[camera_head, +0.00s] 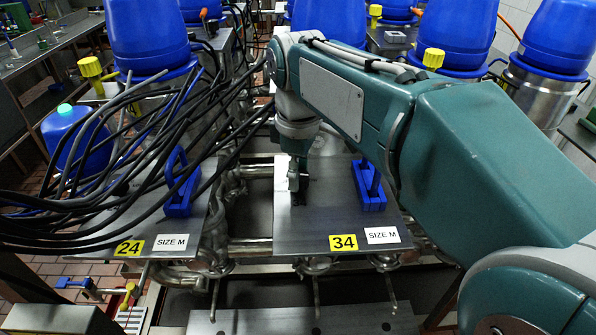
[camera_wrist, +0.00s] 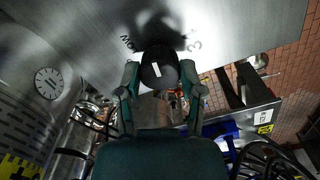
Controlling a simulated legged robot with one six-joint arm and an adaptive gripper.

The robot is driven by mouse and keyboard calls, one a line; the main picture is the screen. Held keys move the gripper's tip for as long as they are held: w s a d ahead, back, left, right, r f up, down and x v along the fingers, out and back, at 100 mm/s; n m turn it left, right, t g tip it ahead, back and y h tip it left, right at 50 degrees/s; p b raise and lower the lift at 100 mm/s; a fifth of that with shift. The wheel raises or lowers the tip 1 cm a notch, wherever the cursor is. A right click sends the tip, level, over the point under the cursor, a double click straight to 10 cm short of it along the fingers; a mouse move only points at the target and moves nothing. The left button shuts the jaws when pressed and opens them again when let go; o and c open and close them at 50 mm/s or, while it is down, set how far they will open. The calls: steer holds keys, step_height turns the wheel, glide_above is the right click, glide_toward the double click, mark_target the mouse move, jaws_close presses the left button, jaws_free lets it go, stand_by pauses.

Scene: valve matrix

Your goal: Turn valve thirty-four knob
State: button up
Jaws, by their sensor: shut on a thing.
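The metal plate (camera_head: 320,222) for valve thirty-four carries a yellow "34" label (camera_head: 343,242). My gripper (camera_head: 297,182) reaches down to the plate's upper left part, left of a blue handle (camera_head: 370,186). In the wrist view, a round black knob (camera_wrist: 159,68) with a white pointer mark sits between my two fingers (camera_wrist: 160,76). The fingers are shut on its sides. Printed letters on the plate show beside the knob, partly hidden. In the head view the knob is mostly hidden by the gripper.
A neighbouring plate (camera_head: 188,236) marked "24" with its own blue handle (camera_head: 181,184) lies to the left. Black cables (camera_head: 110,165) hang over it. Several blue tanks stand behind. Steel pipes (camera_head: 232,190) run between the plates.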

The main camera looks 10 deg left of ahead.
steer(key=m, duration=0.4)
steer(key=shift+f+m, duration=0.1)
steer(key=shift+m, duration=0.2)
steer(key=m, duration=0.3)
steer(key=shift+m, duration=0.4)
steer(key=m, duration=0.3)
steer(key=shift+m, duration=2.1)
steer(key=o, duration=1.2)
steer(key=shift+c, duration=0.2)
steer(key=shift+a, duration=0.1)
